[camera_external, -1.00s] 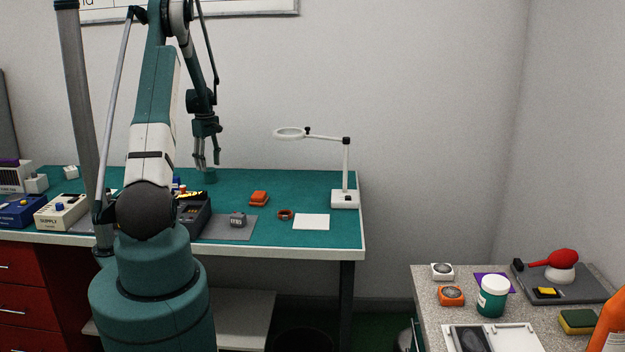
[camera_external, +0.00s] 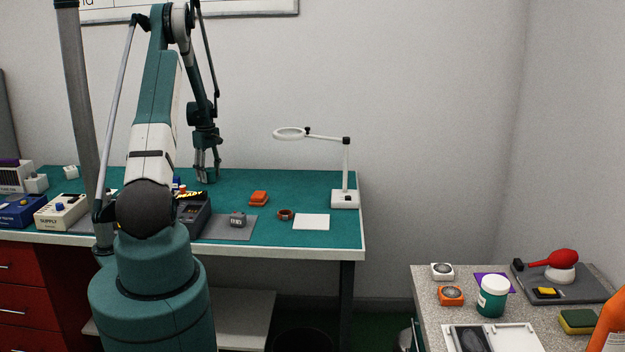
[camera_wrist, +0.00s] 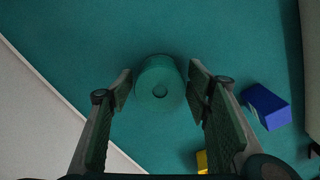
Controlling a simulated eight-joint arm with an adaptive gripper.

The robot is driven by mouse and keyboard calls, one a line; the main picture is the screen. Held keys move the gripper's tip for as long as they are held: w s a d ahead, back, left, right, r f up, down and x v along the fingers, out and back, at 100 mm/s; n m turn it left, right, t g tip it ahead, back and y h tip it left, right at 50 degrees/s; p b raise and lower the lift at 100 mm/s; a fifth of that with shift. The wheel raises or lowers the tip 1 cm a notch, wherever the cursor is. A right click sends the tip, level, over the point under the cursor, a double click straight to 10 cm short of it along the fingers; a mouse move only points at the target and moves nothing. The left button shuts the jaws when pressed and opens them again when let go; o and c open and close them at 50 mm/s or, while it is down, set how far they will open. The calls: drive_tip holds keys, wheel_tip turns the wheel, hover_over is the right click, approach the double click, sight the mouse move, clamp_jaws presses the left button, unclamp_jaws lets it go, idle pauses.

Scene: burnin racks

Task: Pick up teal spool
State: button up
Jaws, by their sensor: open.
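My gripper (camera_wrist: 162,92) is open, with one finger on each side of the spool. Gaps show between the fingers and the spool, and nothing is held. In the external view my gripper (camera_external: 207,179) is low over the back of the bench, pointing down. The spool is hard to make out there, hidden by or blended with the fingers and mat.
A blue block (camera_wrist: 266,106) lies right of the right finger, and a yellow piece (camera_wrist: 202,161) shows below it. An orange object (camera_external: 259,198), a brown ring (camera_external: 285,214) and a magnifier lamp (camera_external: 345,198) are on the bench to the right. The mat's back edge is near.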

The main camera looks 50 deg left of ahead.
sight(209, 169)
drive_tip(key=c, duration=0.9)
drive_tip(key=shift+r, duration=0.1)
drive_tip(key=shift+r, duration=4.95)
